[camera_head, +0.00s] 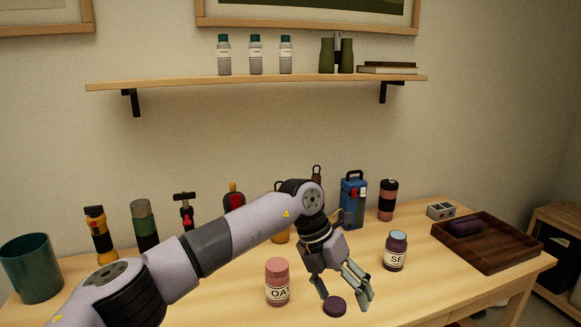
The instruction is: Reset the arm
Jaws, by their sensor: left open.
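My left arm reaches in from the lower left across the table. Its left gripper (345,293) points down to the right, is open, and holds nothing that I can see. A small dark purple round piece (334,307) lies on the table just by the fingertips; I cannot tell whether they touch it. A jar with a pink lid (277,284) and a label reading "OA" stands left of the gripper. A dark jar with a blue-grey lid (396,253), labelled "SE", stands to its right. My right gripper is not in view.
The wooden table (430,288) is clear at its front right. A dark wooden tray (498,255) holds a purple item (464,226). A wall shelf (190,83) hangs above.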

